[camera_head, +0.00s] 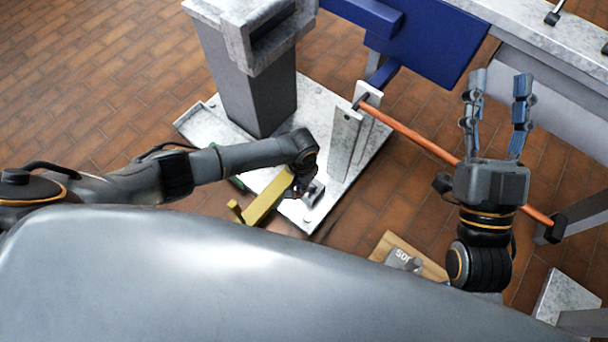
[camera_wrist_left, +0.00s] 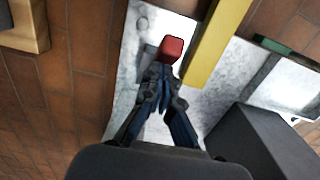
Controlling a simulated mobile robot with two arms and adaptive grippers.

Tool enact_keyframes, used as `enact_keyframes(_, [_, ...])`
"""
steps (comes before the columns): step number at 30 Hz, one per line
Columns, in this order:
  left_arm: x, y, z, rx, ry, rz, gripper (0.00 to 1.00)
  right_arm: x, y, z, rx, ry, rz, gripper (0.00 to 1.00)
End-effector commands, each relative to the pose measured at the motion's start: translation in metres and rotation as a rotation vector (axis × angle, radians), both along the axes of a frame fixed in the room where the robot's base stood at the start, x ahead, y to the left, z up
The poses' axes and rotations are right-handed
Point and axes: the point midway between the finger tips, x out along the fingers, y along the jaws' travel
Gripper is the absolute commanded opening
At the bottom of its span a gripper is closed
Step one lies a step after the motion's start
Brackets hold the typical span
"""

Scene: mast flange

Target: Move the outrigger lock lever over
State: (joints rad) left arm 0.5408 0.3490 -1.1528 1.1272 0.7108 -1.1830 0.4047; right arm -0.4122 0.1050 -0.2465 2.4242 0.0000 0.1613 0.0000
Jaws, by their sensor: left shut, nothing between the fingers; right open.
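A lever with a red block-shaped end (camera_wrist_left: 172,47) shows in the left wrist view, over the pale plate and beside a yellow bar (camera_wrist_left: 213,45). I take it for the lock lever; its lower part is hidden by my fingers. In the head view the yellow bar (camera_head: 266,201) slopes across the plate's front edge, and the lever is mostly hidden behind my left gripper (camera_head: 297,188). My left gripper, also in the wrist view (camera_wrist_left: 161,80), is shut and empty, its fingertips just short of the red end; I cannot tell whether they touch. My right gripper (camera_head: 498,80) is open and empty, raised at the right.
A grey mast (camera_head: 250,95) stands on the pale base plate (camera_head: 325,100). Two upright plates (camera_head: 345,140) rise at its right, where an orange bar (camera_head: 420,143) begins. A blue panel (camera_head: 430,40) is behind. A wooden board (camera_head: 432,270) lies near my right arm.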

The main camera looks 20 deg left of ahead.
Motion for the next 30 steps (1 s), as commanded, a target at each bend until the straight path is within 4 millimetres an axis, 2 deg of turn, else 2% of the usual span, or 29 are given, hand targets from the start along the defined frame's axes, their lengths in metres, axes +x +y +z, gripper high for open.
enact_keyframes(4, [-0.006,0.002,0.0,-0.01,-0.027,0.0,0.0,0.016,0.0,-0.028,-0.055,0.2,-0.011,0.45])
enact_keyframes(10, [-0.012,0.004,-0.004,-0.024,-0.071,0.001,0.0,0.026,-0.004,-0.075,-0.125,0.46,-0.026,0.45])
enact_keyframes(14, [-0.017,0.006,-0.007,-0.037,-0.108,0.0,0.0,0.024,-0.009,-0.107,-0.169,0.63,-0.037,0.45])
enact_keyframes(21, [-0.028,0.01,-0.016,-0.065,-0.182,0.0,0.0,0.007,-0.021,-0.159,-0.24,0.92,-0.053,0.45])
enact_keyframes(25, [-0.034,0.012,-0.023,-0.068,-0.19,-0.001,0.0,-0.002,-0.026,-0.176,-0.261,1.009,-0.057,0.45])
enact_keyframes(30, [-0.036,0.013,-0.026,-0.068,-0.191,-0.002,0.0,-0.005,-0.028,-0.182,-0.268,1.042,-0.06,0.45])
